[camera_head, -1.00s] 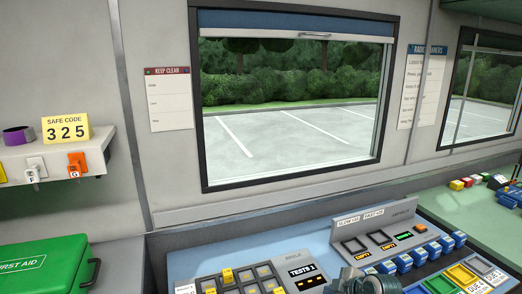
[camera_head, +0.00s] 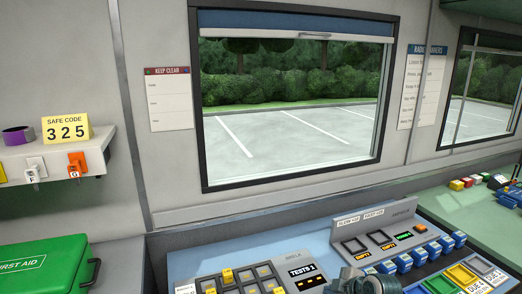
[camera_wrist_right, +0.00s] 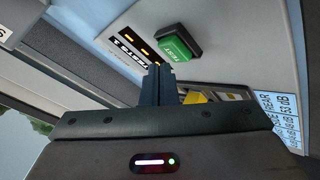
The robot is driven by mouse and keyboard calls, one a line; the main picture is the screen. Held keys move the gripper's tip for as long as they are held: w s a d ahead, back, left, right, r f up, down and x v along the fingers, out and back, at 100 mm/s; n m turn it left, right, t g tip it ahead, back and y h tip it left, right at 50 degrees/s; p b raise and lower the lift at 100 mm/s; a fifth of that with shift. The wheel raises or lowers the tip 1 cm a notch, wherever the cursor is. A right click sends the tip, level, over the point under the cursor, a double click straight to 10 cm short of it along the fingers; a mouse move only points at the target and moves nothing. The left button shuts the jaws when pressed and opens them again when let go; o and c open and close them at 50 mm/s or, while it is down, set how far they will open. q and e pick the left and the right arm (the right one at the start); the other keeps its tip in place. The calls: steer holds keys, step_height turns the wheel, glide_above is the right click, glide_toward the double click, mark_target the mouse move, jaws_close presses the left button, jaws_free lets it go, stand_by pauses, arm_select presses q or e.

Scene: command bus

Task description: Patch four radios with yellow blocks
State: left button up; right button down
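Yellow blocks (camera_head: 227,275) stand in the grid of square sockets on the radio panel (camera_head: 290,258) at the bottom of the head view. Several show there, some cut by the lower edge. A yellow block (camera_wrist_right: 196,97) also shows beside my right fingers in the right wrist view. My right gripper (camera_wrist_right: 160,84) has its two fingers together, with nothing seen between them. It points at the panel close to the green TEST button (camera_wrist_right: 180,42), apart from it as far as I can tell. In the head view my right arm (camera_head: 352,283) covers part of the panel. My left gripper is out of view.
A display (camera_head: 302,271) reads TESTS 1. Right of it, a console (camera_head: 375,225) has square slots, small displays and a row of blue blocks (camera_head: 418,257). Yellow and green trays (camera_head: 461,274) lie at lower right. A green first aid case (camera_head: 45,265) stands at left.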

steer(key=shift+f, duration=0.15)
stand_by(0.3)
steer(key=shift+f, duration=0.55)
stand_by(0.3)
steer(key=shift+r, duration=0.1)
steer(key=shift+r+p, duration=0.6)
steer(key=shift+p, duration=0.15)
step_height(320, 180, up, 6)
steer(key=p, duration=0.6)
